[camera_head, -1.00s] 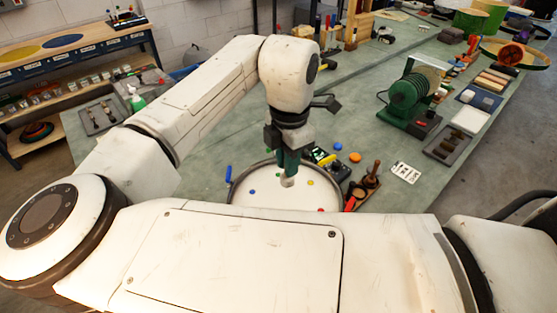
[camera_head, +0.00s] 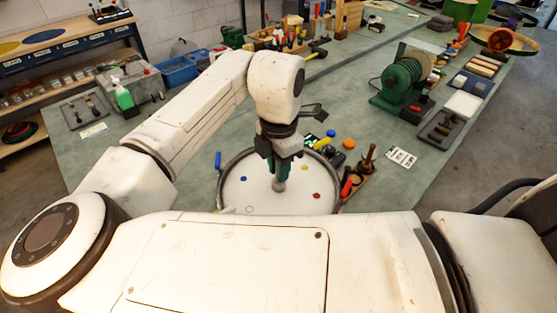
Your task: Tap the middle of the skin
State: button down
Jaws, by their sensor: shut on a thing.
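The drum skin (camera_head: 243,196) is a white round surface in a dark rim, lying on the bench; my own arm hides its near part. Small blue, yellow and red dots and a thin drawn circle (camera_head: 249,209) show on it. I cannot tell whether the tip touches the skin.
A blue-handled tool (camera_head: 218,160) stands at the rim's left. A green spool machine (camera_head: 403,82) stands further back.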

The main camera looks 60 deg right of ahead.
notch_tip(320, 180, up, 6)
jog(key=p, duration=0.5)
jog(key=shift+f, duration=0.35)
dwell(1.1)
